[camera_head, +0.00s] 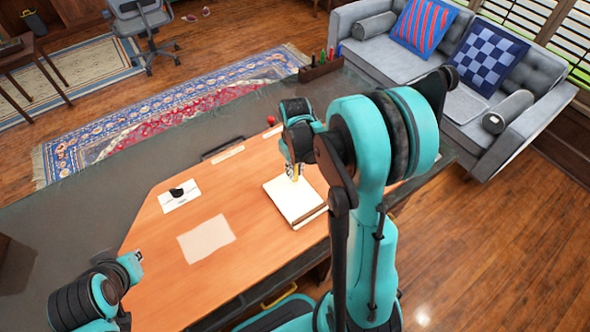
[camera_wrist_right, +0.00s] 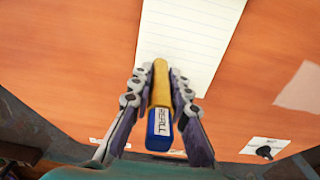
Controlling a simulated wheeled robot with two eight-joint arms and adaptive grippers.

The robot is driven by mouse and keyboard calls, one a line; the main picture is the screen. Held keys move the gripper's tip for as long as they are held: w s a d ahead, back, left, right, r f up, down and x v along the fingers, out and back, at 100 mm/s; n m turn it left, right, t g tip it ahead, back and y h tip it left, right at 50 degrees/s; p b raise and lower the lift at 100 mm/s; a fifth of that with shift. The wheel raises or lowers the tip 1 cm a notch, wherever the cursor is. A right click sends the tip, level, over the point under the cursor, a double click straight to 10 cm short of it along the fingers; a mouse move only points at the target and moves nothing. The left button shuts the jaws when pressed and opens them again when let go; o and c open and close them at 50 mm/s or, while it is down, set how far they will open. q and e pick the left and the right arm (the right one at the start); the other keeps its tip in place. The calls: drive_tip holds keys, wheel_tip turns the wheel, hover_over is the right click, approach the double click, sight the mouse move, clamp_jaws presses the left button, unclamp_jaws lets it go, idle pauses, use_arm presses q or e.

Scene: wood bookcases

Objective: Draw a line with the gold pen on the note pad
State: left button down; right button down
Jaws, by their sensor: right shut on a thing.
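The gold pen (camera_wrist_right: 160,85) is gripped between the fingers of my right gripper (camera_wrist_right: 158,90), with its blue end marked "REFILL" toward the wrist camera. In the head view my right gripper (camera_head: 294,165) holds the pen over the note pad (camera_head: 297,203), near its far edge. The lined page of the note pad (camera_wrist_right: 200,35) lies below the pen in the wrist view. I cannot tell whether the tip touches the paper. My left gripper (camera_head: 132,266) is at the lower left, apart from the pad; its fingers are not clear.
A blank sheet (camera_head: 206,239) and a white card with a black item (camera_head: 180,196) lie left of the pad. A pen holder (camera_head: 321,68) stands at the desk's far edge, with a red ball (camera_head: 271,120) nearby.

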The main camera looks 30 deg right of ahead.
sight(281, 192)
drive_tip(key=shift+a, duration=0.1)
drive_tip(key=shift+a, duration=0.65)
drive_tip(key=shift+s+a, duration=0.1)
drive_tip(key=shift+a, duration=0.05)
drive_tip(key=shift+a, duration=0.55)
drive_tip(key=shift+a, duration=0.1)
drive_tip(key=shift+s+a, duration=0.1)
drive_tip(key=shift+a, duration=0.5)
drive_tip(key=shift+a+b, duration=0.35)
drive_tip(key=shift+a, duration=0.3)
